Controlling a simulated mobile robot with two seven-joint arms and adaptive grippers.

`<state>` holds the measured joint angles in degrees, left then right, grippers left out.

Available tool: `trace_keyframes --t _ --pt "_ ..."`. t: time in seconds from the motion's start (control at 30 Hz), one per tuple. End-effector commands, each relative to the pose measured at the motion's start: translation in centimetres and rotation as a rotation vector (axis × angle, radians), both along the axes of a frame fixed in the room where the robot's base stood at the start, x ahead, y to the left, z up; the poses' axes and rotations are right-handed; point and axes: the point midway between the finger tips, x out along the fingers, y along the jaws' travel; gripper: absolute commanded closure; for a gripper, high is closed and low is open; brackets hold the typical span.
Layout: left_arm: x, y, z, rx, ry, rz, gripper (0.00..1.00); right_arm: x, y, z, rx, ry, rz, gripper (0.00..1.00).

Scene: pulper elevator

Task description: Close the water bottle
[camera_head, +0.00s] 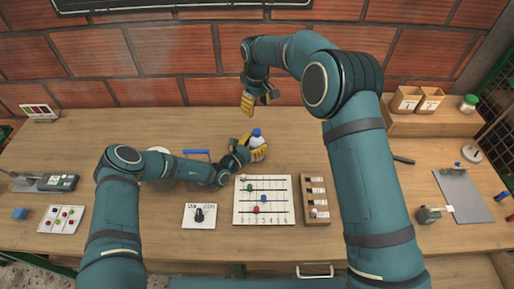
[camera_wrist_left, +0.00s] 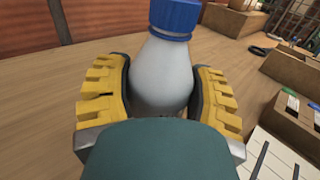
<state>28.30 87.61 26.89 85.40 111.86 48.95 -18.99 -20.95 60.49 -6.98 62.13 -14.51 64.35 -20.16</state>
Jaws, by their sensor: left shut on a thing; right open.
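The water bottle (camera_head: 257,143) is pale grey-white with a blue cap (camera_head: 257,132) on top. It stands near the middle of the table, roughly upright. The bottle body (camera_wrist_left: 163,75) also shows in the left wrist view, with the blue cap (camera_wrist_left: 174,17) at its upper end. My left gripper (camera_head: 254,151) is shut on the bottle body, its yellow fingers on both sides of it. My right gripper (camera_head: 258,99) is open and empty, above and behind the bottle near the brick wall. I cannot tell how tightly the cap sits. The bottle's lower part is hidden.
A white board with coloured beads (camera_head: 282,198) and a wooden block with labels (camera_head: 315,199) lie in front of the bottle. A white dial panel (camera_head: 199,216) is at front left. Wooden boxes (camera_head: 405,99) stand at back right. The table behind the left arm is mostly clear.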

Motion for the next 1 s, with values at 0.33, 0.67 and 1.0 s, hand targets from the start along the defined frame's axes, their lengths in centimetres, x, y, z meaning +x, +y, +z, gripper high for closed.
trace_keyframes --t 0.33,0.67,1.0 --pt "0.0 0.0 0.0 0.000 0.000 0.000 0.05 0.0 0.0 -0.1 0.000 0.000 0.000 0.45" --pt "-1.4 1.4 -0.1 0.001 0.002 0.001 0.05 0.0 0.0 -0.1 0.000 0.000 0.000 0.45" --pt "-6.3 6.0 0.0 0.001 0.002 0.002 0.05 0.0 0.0 -0.1 0.000 0.000 0.000 0.45"
